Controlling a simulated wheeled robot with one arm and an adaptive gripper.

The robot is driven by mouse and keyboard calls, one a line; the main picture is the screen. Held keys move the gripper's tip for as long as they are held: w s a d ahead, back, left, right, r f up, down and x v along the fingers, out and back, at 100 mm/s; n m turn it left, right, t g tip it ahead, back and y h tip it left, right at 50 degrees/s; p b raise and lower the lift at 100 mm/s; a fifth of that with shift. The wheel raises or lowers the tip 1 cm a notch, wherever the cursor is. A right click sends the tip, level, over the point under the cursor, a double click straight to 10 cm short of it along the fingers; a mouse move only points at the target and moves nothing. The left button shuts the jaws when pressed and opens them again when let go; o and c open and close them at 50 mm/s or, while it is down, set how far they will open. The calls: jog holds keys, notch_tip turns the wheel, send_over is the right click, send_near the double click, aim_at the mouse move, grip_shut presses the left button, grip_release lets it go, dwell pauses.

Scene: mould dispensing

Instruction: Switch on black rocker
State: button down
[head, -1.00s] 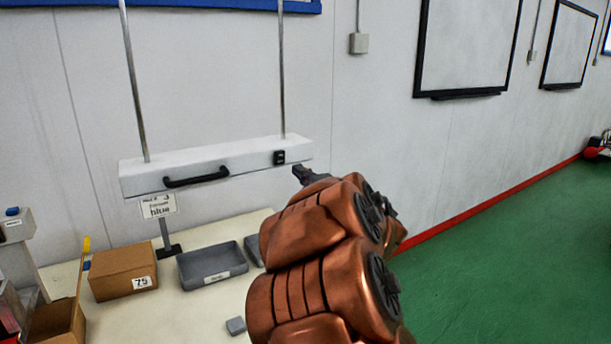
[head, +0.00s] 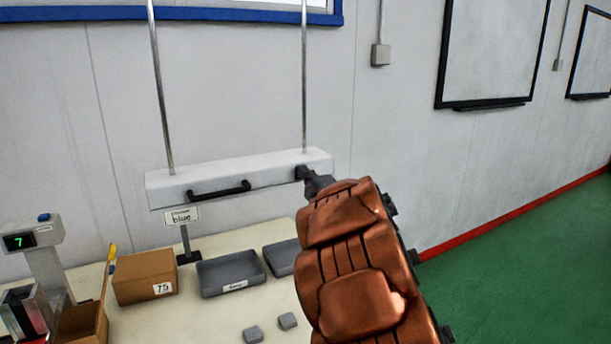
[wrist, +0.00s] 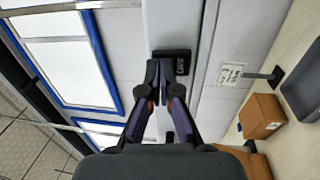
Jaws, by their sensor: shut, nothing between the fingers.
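A white bar-shaped housing (head: 265,173) hangs from two metal rods, with a black handle (head: 220,190) along its front. The black rocker is at the right part of the housing's front. In the head view my gripper (head: 302,173) covers it. In the wrist view the black rocker (wrist: 183,62) shows just past my fingertips (wrist: 159,66), partly hidden by them. My gripper is shut and empty, its tips at the rocker or very close. I cannot tell whether they touch it, nor which way the rocker is tipped.
Below the housing, a pale table holds a "blue" sign (head: 181,217), grey trays (head: 231,289), a cardboard box (head: 133,290), small grey blocks (head: 253,334) and a scale display (head: 20,241) reading 7. Green floor (head: 520,260) is clear at the right.

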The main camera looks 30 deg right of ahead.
jog(key=shift+w+r+g+p, duration=0.1)
jog(key=shift+w+g+p, duration=0.1)
jog(key=shift+g+p, duration=0.15)
dwell(0.3)
jog(key=shift+s, duration=0.1)
jog(key=s+a+r+b, duration=0.1)
jog(key=s+r+b, duration=0.1)
jog(key=s, duration=1.1)
jog(key=shift+s+b, duration=0.3)
jog(key=shift+b, duration=0.25)
jog(key=shift+a, duration=0.1)
